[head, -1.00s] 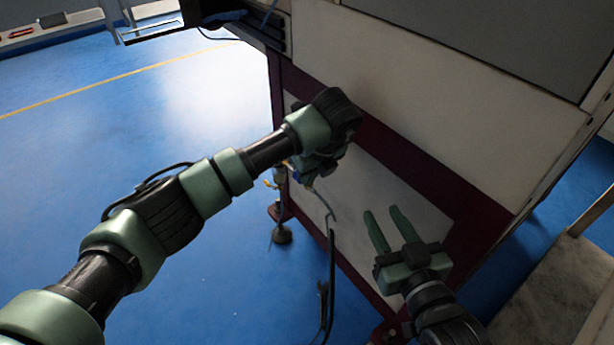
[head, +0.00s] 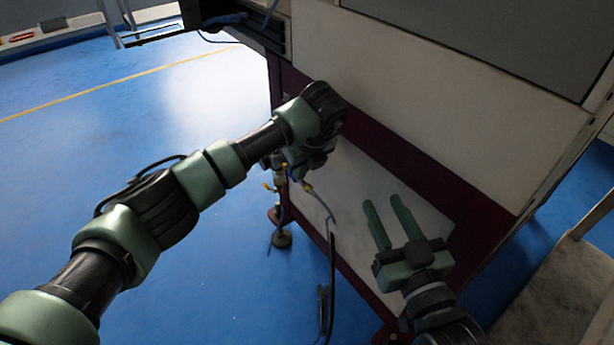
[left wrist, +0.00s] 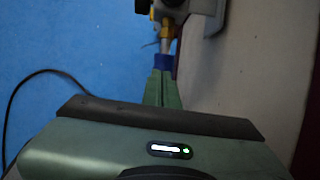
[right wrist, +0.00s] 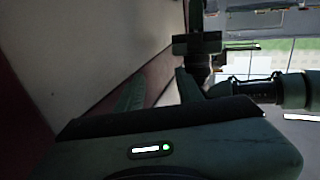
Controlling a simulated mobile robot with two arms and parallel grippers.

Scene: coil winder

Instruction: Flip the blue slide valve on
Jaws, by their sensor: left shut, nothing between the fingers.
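The blue slide valve (left wrist: 164,62) is a small blue collar on a pipe with a yellow fitting, seen in the left wrist view. My left gripper (left wrist: 162,74) is shut and empty. Its green fingertips are right at the near side of the blue collar; I cannot tell whether they touch. In the head view my left gripper (head: 298,168) is beside the machine's near corner, and its wrist mostly hides the valve. My right gripper (head: 382,202) is open and empty in front of the machine's lower white panel; its spread fingers also show in the right wrist view (right wrist: 158,84).
The machine (head: 440,110) has a white body and a dark red frame (head: 400,165). Yellow fittings (head: 308,187) and a hose hang near the left gripper. A machine foot (head: 281,239) stands below. Blue floor (head: 150,100) lies open to the left.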

